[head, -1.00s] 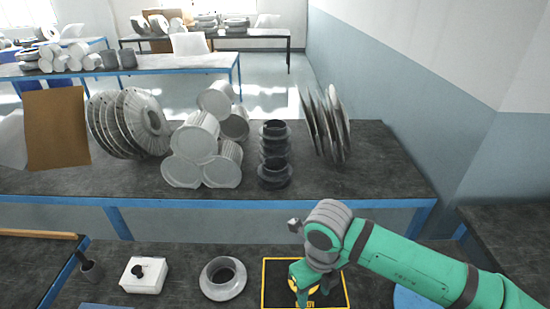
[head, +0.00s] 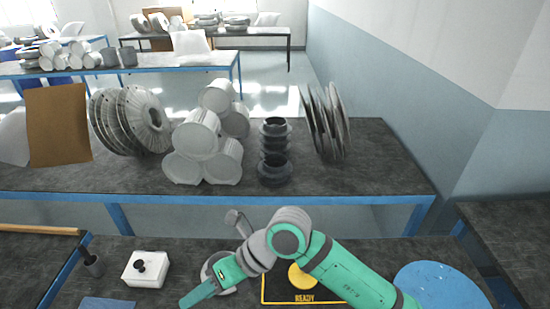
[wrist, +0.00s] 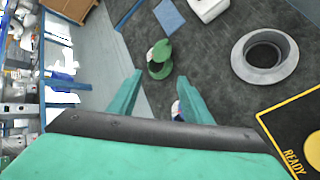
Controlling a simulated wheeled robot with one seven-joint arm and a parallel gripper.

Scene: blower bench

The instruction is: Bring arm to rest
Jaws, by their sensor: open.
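My gripper (head: 192,298) is in the lower part of the head view, reaching left over the near bench. In the wrist view my gripper (wrist: 160,76) shows two green fingers spread apart, with nothing held between them. A black mat marked READY (head: 305,298) with a yellow disc (head: 303,274) lies below my arm, which partly hides it. The mat also shows in the wrist view (wrist: 268,118). A grey flanged ring (wrist: 265,52) stands on the bench left of the mat. My gripper hides part of this ring in the head view (head: 208,272).
A small green object (wrist: 160,62), unclear in kind, lies beyond the fingertips. A blue disc (head: 440,285) is at right.

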